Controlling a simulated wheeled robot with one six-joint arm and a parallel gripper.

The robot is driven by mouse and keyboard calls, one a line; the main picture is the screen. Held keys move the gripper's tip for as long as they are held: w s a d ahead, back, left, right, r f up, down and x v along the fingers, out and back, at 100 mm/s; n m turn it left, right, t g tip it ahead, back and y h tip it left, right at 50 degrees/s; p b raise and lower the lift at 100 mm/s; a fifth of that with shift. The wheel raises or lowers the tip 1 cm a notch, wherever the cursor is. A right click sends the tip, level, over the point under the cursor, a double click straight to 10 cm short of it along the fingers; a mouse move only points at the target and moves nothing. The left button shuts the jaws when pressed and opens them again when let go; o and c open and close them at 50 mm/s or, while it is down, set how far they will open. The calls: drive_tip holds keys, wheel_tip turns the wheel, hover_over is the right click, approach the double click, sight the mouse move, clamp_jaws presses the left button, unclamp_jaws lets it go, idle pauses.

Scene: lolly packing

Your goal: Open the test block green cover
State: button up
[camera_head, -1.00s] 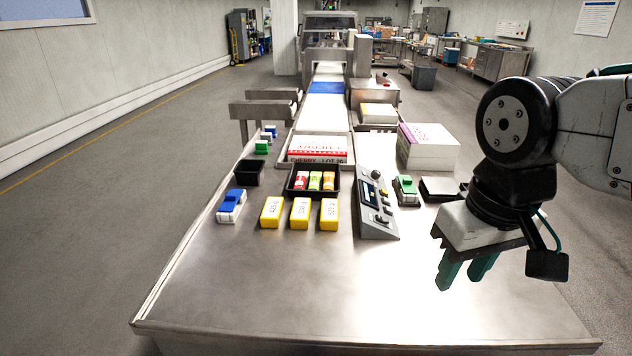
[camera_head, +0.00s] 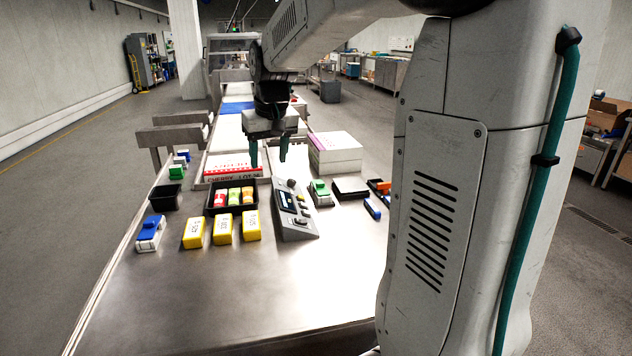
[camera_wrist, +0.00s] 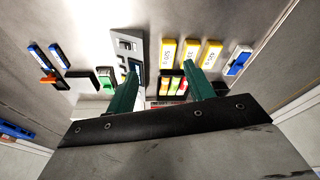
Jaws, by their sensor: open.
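A small pale block with a green cover (camera_head: 320,188) stands on the steel table just right of the grey control console (camera_head: 293,210). Its cover looks closed. It also shows in the wrist view as a green patch (camera_wrist: 105,78), left of my left-hand finger and partly hidden. My gripper (camera_head: 269,162) is open and empty, fingers pointing down. It hangs above the table behind the console, to the left of the green-covered block and apart from it. Another small green block (camera_head: 176,172) sits at the table's far left. A white block with a blue cover (camera_head: 151,232) stands at the left.
Three yellow blocks (camera_head: 222,228) stand left of the console, with a black tray (camera_head: 209,207) of coloured packs behind them. A black pad (camera_head: 350,188) lies right of the green-covered block. A white carton (camera_head: 335,155) stands behind it. The front of the table is clear.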

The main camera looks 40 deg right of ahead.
drive_tip(key=w+d+f+m, duration=0.1)
drive_tip(key=w+d+f, duration=0.3)
drive_tip(key=w+d, duration=0.5)
drive_tip(key=m+t+h, duration=0.1)
drive_tip(key=m+h, duration=0.1)
approach(320, 183)
drive_tip(key=x, duration=0.7)
drive_tip(key=shift+w+d+f, duration=0.1)
drive_tip(key=shift+d+f, duration=0.05)
drive_tip(key=shift+d, duration=0.15)
drive_tip(key=shift+w+d+f, duration=0.1)
drive_tip(key=shift+w+f, duration=0.1)
drive_tip(key=shift+f, duration=0.3)
